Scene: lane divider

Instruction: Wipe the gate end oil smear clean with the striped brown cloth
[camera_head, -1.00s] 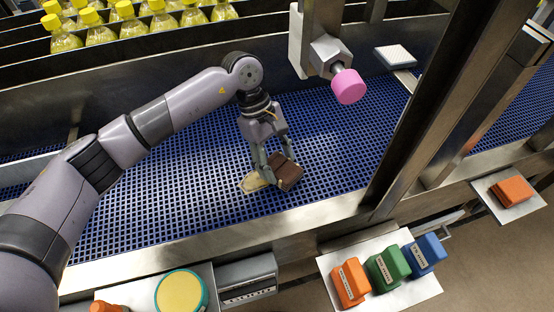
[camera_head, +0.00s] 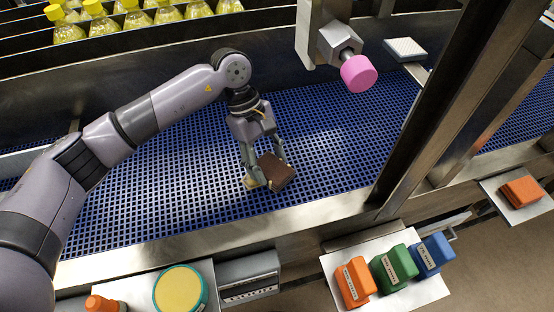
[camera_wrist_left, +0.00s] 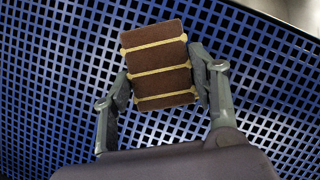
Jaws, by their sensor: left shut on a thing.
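The brown cloth (camera_head: 276,172) is a folded block on the blue mesh belt, and pale yellow stripes show on it in the left wrist view (camera_wrist_left: 158,64). My left gripper (camera_head: 266,176) is shut on it, one finger at each side, and it also shows in the left wrist view (camera_wrist_left: 162,82). The cloth appears to be down at the belt surface; exact contact cannot be told. A small pale tan smear (camera_head: 250,183) shows on the belt at the cloth's left, partly hidden by the gripper finger. No smear shows in the left wrist view. My right gripper is not in view.
A pink knob (camera_head: 359,73) hangs over the belt (camera_head: 180,180). A metal post (camera_head: 430,110) stands at right. Orange, green (camera_head: 393,269) and blue blocks sit on a front shelf. Yellow-capped bottles (camera_head: 98,20) stand behind. The belt left of my gripper is clear.

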